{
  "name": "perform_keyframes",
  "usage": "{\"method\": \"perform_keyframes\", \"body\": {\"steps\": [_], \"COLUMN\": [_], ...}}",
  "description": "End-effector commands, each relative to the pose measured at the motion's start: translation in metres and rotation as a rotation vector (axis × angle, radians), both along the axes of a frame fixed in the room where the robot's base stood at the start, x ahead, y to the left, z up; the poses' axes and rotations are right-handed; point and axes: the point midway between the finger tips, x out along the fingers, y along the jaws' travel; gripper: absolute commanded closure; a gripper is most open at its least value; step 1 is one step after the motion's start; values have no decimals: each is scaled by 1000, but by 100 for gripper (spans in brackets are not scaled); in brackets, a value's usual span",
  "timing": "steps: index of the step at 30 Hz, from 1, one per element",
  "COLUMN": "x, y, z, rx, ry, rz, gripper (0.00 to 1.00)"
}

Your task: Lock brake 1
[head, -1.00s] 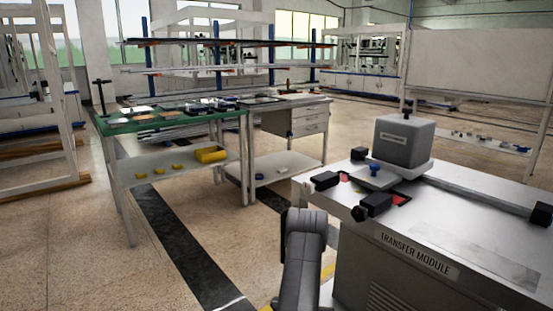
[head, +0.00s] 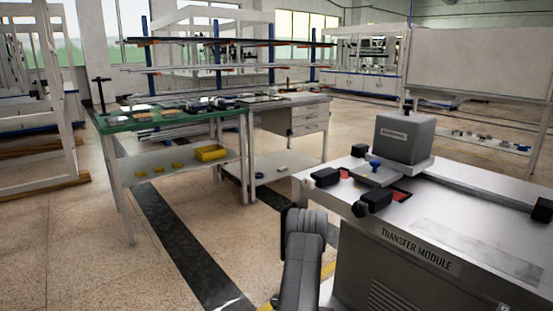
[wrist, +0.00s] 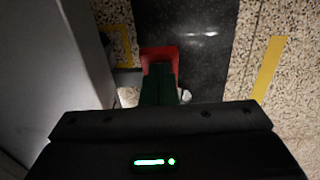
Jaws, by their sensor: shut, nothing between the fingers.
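The transfer module (head: 415,250), a grey metal cart, stands at the right in the head view. A red U-shaped piece (wrist: 147,54), perhaps a brake pedal, shows low over the floor in the wrist view. My gripper (wrist: 158,74) is shut and empty; its black housing fills the bottom of the wrist view. A dark green shape runs from the housing to the red piece; I cannot tell whether it is my fingers or part of the brake. Contact with the red piece cannot be told. No brake number is readable.
A grey panel (wrist: 45,75) stands close at the left in the wrist view. A dark floor stripe and a yellow strip (wrist: 268,68) lie beyond. In the head view, a green-topped table (head: 118,123) stands at the left, with open floor before it.

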Motion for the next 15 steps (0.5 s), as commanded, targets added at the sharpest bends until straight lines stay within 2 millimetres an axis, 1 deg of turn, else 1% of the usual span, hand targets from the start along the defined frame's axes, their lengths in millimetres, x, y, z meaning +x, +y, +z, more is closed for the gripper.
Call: {"method": "perform_keyframes", "body": {"steps": [7,11,15], "x": [0,0,0], "y": [0,0,0], "z": [-4,-2,7], "rx": [0,0,-1], "ry": [0,-1,-1], "rz": [0,0,0], "gripper": [100,100,100]}}
